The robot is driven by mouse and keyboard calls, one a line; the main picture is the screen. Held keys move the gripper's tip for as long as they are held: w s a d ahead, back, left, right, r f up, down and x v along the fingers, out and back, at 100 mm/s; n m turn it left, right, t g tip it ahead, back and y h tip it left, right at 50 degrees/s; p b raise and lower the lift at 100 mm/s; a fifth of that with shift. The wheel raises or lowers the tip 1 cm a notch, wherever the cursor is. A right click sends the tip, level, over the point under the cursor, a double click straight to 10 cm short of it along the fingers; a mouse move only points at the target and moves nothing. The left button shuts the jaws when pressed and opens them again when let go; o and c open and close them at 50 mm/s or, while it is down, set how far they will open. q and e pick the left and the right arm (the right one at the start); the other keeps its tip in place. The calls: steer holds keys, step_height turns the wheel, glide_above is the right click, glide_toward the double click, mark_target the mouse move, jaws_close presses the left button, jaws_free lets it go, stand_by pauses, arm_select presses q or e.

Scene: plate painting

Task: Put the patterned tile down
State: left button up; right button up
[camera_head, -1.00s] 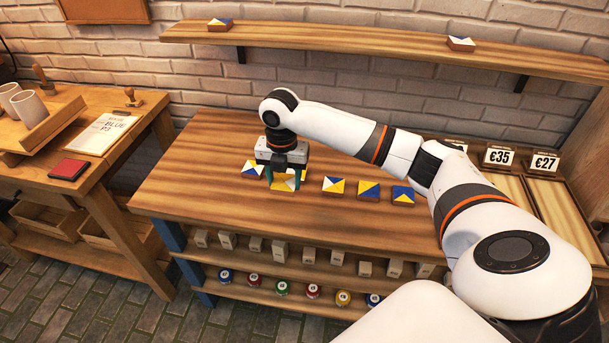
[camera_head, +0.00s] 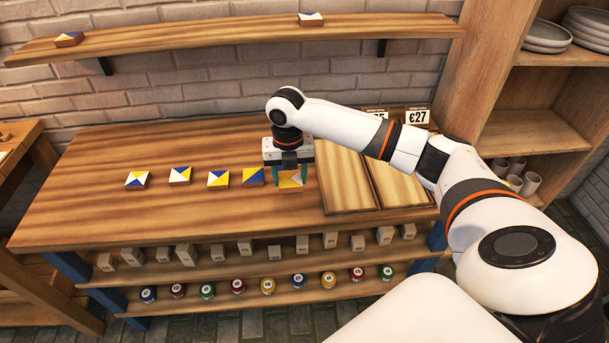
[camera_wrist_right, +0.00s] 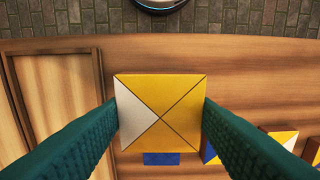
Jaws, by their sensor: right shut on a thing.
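My right gripper (camera_head: 290,178) is shut on a patterned tile (camera_head: 290,180), yellow with one white triangle. In the right wrist view, the tile (camera_wrist_right: 160,112) sits level between the two teal fingers. It appears held above the worktable. A blue piece (camera_wrist_right: 160,159), likely another tile, shows partly below it; the rest is hidden. To its left in the head view is a row of patterned tiles: a blue-and-yellow one (camera_head: 252,177) close to the fingers, then others (camera_head: 218,178), (camera_head: 180,175) and (camera_head: 137,180). My left gripper is out of view.
The wooden worktable (camera_head: 90,205) is bare at the left and in front of the row. Right of my gripper lie wooden boards (camera_head: 345,180) with price cards (camera_head: 418,116) behind. A wall shelf (camera_head: 200,42) holds two more tiles. Small blocks and coloured jars (camera_head: 268,285) stand below.

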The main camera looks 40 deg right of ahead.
mark_target(288, 178)
step_height(288, 178, down, 4)
steer(key=shift+w+a+r, duration=0.1)
steer(key=shift+a+r, duration=0.05)
steer(key=shift+f, duration=1.9)
steer(key=shift+f, duration=0.1)
steer(key=o, duration=1)
step_height(288, 178, up, 12)
steer(key=shift+r, duration=0.15)
